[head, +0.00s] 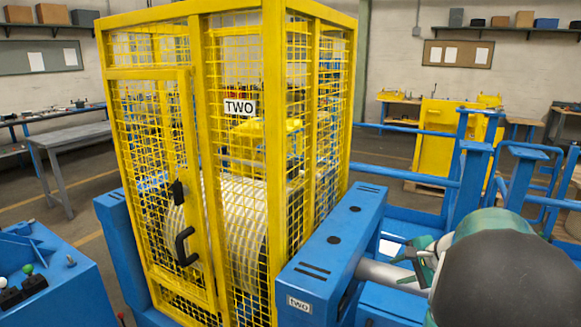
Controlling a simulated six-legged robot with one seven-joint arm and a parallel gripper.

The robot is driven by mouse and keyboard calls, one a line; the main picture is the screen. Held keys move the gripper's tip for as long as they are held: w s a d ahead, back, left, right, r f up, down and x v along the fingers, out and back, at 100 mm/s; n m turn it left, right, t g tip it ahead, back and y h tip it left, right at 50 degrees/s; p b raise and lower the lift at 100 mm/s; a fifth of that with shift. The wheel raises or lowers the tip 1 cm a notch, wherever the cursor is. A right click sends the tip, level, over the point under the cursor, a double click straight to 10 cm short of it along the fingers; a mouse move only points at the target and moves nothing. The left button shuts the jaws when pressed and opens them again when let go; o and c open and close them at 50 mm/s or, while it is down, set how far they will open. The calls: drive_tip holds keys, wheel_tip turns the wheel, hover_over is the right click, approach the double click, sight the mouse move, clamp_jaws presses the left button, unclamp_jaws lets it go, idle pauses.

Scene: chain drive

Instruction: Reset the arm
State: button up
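My arm shows at the lower right as a large dark grey, rounded link with teal parts behind it. A small teal and black part that looks like my gripper (421,262) sticks out to its left, beside a pale grey cylinder (388,274). Its fingers are small and partly hidden by the arm, so I cannot tell whether they are open or shut. I see nothing clearly held. The arm is right of the blue beam (335,240) labelled TWO and apart from the yellow cage.
A yellow mesh cage (275,150) labelled TWO encloses a ribbed drum (245,220); its door with a black handle (184,247) looks shut. Blue railings (460,165) stand at the right. A blue control box (45,275) is at lower left. Grey benches (75,140) stand behind.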

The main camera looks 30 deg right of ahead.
drive_tip(key=w+a+r+n+g, duration=0.2)
drive_tip(key=a+n, duration=0.3)
drive_tip(key=a, duration=0.8)
drive_tip(key=w+a+r+n+g, duration=0.1)
drive_tip(key=a+r+n, duration=0.3)
drive_tip(key=a, duration=0.8)
drive_tip(key=s+a+n, duration=0.5)
drive_tip(key=a, duration=0.3)
drive_tip(key=s+a+f+n, duration=0.1)
drive_tip(key=s+a+n, duration=0.3)
drive_tip(key=a+n, duration=0.2)
drive_tip(key=shift+s+a+h, duration=0.35)
drive_tip(key=shift+a+h, duration=0.05)
drive_tip(key=shift+a, duration=0.75)
